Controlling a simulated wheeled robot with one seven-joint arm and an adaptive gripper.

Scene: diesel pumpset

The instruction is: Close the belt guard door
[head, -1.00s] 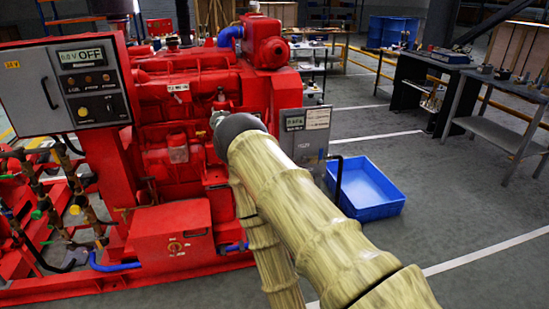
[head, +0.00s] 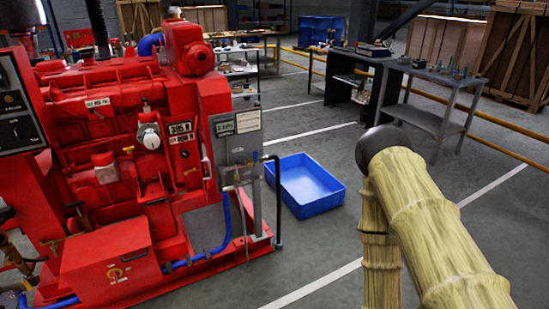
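The red diesel pumpset (head: 130,130) fills the left of the head view. I cannot clearly make out a belt guard door on it, nor whether one is open. A grey panel box (head: 237,150) with a small display and a label plate stands at the pumpset's right end. My arm, in a pale yellow sleeve with a dark rounded joint, is at the right of the view, apart from the pumpset in the picture. My gripper is not visible.
A blue open tray (head: 303,187) lies on the floor right of the pumpset. A grey work table (head: 425,117) and a dark bench (head: 352,85) stand behind. A yellow rail (head: 490,119) runs at back right. Grey floor is clear between the tray and my arm.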

